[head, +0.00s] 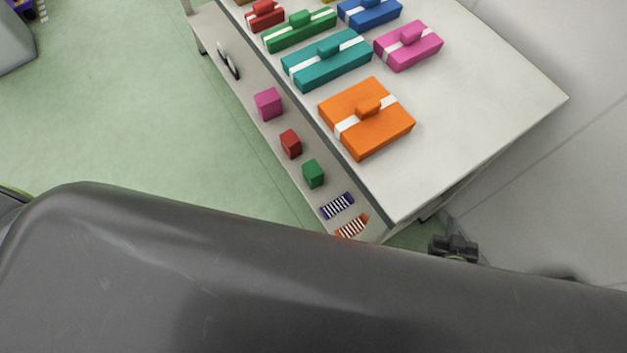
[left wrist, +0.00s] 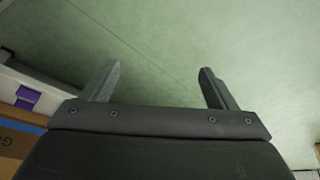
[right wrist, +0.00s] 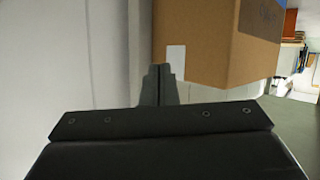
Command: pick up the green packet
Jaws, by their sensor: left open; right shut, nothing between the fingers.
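A green box with a white band and a green knob (head: 300,30) lies on the white table top, between a red box and a teal box. A small plain green block (head: 313,174) sits on the lower ledge along the table's left side. I cannot tell which of the two is the packet. My right gripper (head: 455,247) is beyond the table's near right corner, well away from both; in the right wrist view its fingers (right wrist: 160,72) are together and empty. My left gripper (left wrist: 158,80) is open and empty above the green floor.
Orange (head: 384,128), teal (head: 310,68), pink (head: 398,53) and blue (head: 368,14) boxes share the table top. The ledge holds pink and red blocks and two striped pieces (head: 337,206). A cardboard box (right wrist: 215,50) stands in front of my right gripper. The table's right part is bare.

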